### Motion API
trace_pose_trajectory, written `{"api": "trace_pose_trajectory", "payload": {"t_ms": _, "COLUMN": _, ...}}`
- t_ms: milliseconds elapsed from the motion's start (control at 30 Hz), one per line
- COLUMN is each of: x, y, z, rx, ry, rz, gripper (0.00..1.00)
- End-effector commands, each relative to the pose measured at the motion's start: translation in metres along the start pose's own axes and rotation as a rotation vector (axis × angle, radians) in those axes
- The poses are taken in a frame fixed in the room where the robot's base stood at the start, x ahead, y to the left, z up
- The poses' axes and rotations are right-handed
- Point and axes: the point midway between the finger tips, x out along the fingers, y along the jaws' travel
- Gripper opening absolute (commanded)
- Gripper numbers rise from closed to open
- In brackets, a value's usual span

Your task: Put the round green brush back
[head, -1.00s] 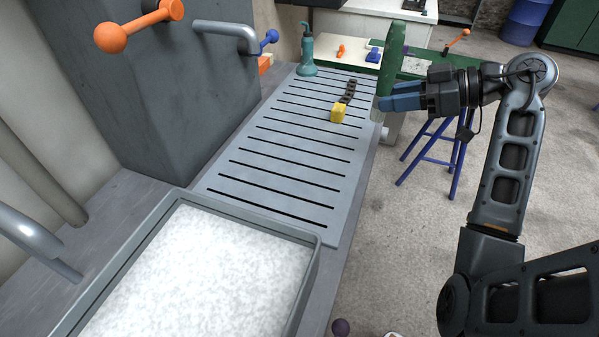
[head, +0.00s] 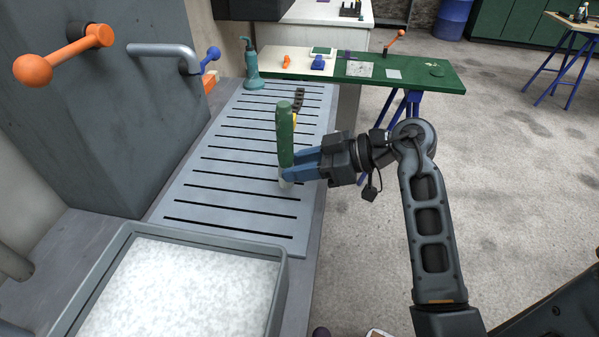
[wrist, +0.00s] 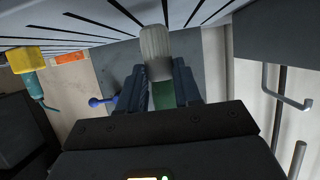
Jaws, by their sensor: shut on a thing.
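The round green brush (head: 285,135) is upright in my gripper (head: 291,168). Its long green handle points up and its pale bristles (head: 286,181) point down. In the head view it stands in front of the slatted grey rack (head: 235,185); I cannot tell whether the bristles touch the slats. My gripper comes from the right, its blue fingers shut on the lower handle. In the wrist view the pale bristles (wrist: 155,50) and a bit of green handle (wrist: 164,95) show between the fingers (wrist: 160,85).
A grey tray of white grains (head: 180,285) stands at the front. A teal bottle (head: 252,68) is at the rack's far end. A dark piece (head: 298,100) lies behind the brush; a yellow thing is mostly hidden. A green bench (head: 420,76) with small items is beyond.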

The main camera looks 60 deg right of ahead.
Motion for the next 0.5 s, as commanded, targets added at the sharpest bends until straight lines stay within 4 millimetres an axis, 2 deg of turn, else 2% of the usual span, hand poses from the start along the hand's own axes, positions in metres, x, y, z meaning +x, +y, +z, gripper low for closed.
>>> {"api": "trace_pose_trajectory", "payload": {"t_ms": 33, "x": 0.003, "y": 0.001, "z": 0.008, "rx": 0.004, "ry": 0.000, "rz": 0.002, "gripper": 0.01}}
{"api": "trace_pose_trajectory", "payload": {"t_ms": 133, "x": 0.006, "y": 0.000, "z": 0.017, "rx": 0.001, "ry": 0.000, "rz": 0.001, "gripper": 0.01}}
{"api": "trace_pose_trajectory", "payload": {"t_ms": 500, "x": 0.008, "y": 0.000, "z": 0.019, "rx": 0.000, "ry": 0.000, "rz": -0.001, "gripper": 0.01}}
